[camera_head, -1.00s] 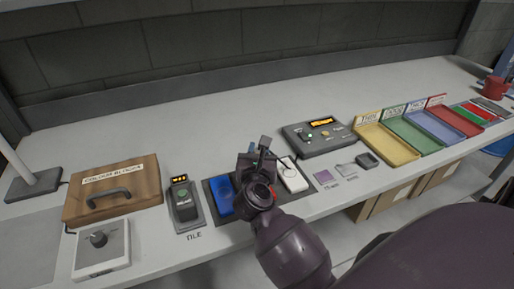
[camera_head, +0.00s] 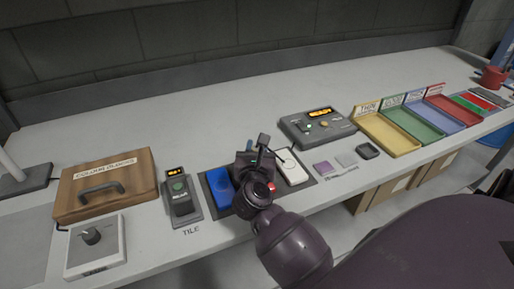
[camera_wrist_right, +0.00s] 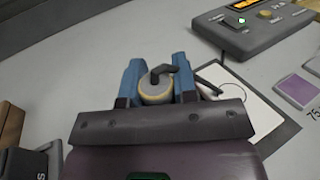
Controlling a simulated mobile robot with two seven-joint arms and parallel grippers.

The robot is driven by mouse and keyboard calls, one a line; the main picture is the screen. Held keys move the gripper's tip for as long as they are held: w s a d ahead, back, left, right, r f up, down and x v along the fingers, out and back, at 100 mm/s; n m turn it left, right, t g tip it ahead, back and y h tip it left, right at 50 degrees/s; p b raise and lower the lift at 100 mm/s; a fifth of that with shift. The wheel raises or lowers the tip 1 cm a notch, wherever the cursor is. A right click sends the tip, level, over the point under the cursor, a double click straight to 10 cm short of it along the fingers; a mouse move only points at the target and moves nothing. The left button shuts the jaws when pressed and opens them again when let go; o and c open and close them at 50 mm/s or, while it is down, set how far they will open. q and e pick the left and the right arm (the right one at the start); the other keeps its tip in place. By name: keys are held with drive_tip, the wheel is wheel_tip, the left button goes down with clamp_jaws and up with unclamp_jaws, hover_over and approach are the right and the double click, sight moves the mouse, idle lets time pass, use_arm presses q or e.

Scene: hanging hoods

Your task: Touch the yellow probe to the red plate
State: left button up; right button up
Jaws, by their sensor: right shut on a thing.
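My right gripper (camera_head: 262,146) is over the dark mat (camera_head: 310,181), between a blue plate (camera_head: 219,187) and a white plate (camera_head: 291,167). The probe's tip is hidden below the gripper. A small red patch (camera_head: 272,187) shows beside the gripper. It may be part of the red plate, which is otherwise hidden behind my gripper and wrist. I cannot tell whether the probe touches anything. My left gripper is not in view.
A grey box with a lit display (camera_head: 317,127) stands behind the mat. A wooden case (camera_head: 107,185), a knob box (camera_head: 95,246) and a handheld meter (camera_head: 180,197) stand to the left. Coloured trays (camera_head: 388,137) stand to the right. The back of the bench is clear.

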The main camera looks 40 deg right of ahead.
drive_tip(key=shift+f+b, duration=0.35)
drive_tip(key=shift+f, duration=0.25)
idle(1.2)
drive_tip(key=shift+r+p, duration=0.5)
drive_tip(key=shift+r, duration=0.15)
drive_tip(key=shift+r+p, duration=0.45)
drive_tip(key=shift+r, duration=0.15)
wheel_tip(320, 180, up, 5)
drive_tip(key=p, duration=0.4)
drive_tip(key=shift+f, duration=0.2)
